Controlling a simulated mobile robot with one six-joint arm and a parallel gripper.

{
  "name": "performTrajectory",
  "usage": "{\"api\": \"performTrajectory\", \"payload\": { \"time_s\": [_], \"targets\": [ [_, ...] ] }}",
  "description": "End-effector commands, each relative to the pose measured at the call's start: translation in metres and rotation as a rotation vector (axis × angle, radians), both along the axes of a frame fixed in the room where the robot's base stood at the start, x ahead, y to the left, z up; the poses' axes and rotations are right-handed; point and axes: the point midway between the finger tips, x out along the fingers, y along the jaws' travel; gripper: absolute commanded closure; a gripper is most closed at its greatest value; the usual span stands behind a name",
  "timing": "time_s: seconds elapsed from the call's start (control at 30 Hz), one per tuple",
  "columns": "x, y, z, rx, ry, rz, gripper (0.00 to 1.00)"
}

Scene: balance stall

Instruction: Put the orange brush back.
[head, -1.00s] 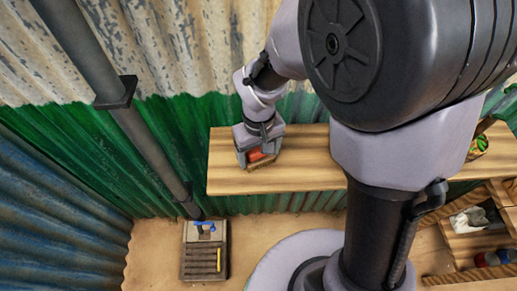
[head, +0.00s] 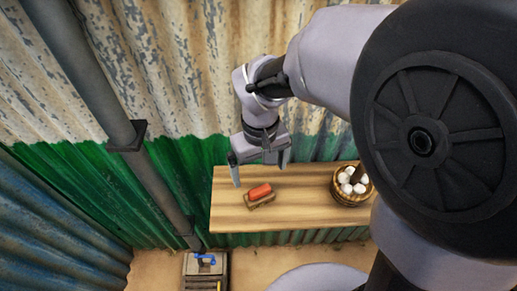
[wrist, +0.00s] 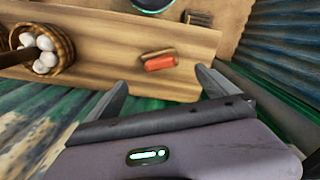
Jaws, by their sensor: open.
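The orange brush (head: 260,191) lies on a small wooden block or base (head: 263,201) on the wooden shelf (head: 300,219). In the wrist view the brush (wrist: 160,62) lies on the shelf a little beyond the fingertips, apart from them. My gripper (head: 260,180) is open and empty, above and behind the brush near the wall. In the wrist view its two fingers (wrist: 163,80) stand wide apart with nothing between them.
A wooden bucket (head: 348,196) with several white round things stands on the shelf to the right of the brush. A crate with a blue tap (head: 205,261) stands on the ground below left. A corrugated wall (head: 190,160) rises behind the shelf.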

Motion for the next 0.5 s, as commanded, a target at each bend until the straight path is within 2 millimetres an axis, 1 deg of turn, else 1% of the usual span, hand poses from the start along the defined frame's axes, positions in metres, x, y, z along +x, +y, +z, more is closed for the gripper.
{"api": "performTrajectory", "payload": {
  "time_s": [0.07,0.13,0.17,0.2,0.3,0.4,0.5],
  "targets": [
    [-0.004,-0.006,0.017,0.020,-0.030,-0.045,0.02],
    [-0.017,-0.020,0.044,0.065,-0.093,-0.150,0.02],
    [-0.026,-0.027,0.057,0.092,-0.127,-0.209,0.02],
    [-0.039,-0.036,0.073,0.129,-0.174,-0.292,0.02],
    [-0.073,-0.054,0.101,0.225,-0.285,-0.487,0.02],
    [-0.099,-0.064,0.114,0.303,-0.371,-0.630,0.02],
    [-0.111,-0.067,0.118,0.345,-0.415,-0.702,0.02]
  ]
}}
